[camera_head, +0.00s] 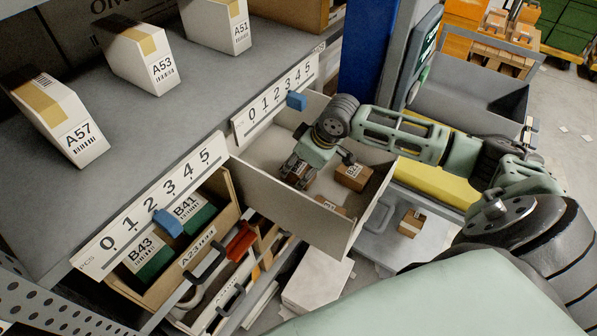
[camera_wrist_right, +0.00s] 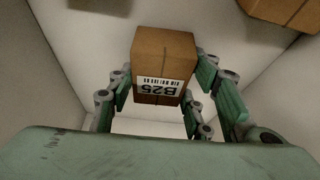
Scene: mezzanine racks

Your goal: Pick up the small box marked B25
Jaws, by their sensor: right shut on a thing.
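The small brown box marked B25 (camera_wrist_right: 163,62) is between the fingers of my right gripper (camera_wrist_right: 165,95) in the right wrist view, its white label upside down in the picture. In the head view my right gripper (camera_head: 300,172) reaches down into the open grey drawer (camera_head: 290,207) and is shut on this box, which is mostly hidden by the fingers. I cannot tell whether the box touches the drawer floor. My left gripper is not in view.
Another brown box (camera_head: 354,176) and a partly hidden one (camera_head: 331,205) lie in the same drawer. The drawer's walls surround my right gripper. White boxes A57 (camera_head: 78,135), A53 (camera_head: 142,58) and A51 (camera_head: 222,22) stand on the shelf above left. A blue post (camera_head: 370,50) rises behind the drawer.

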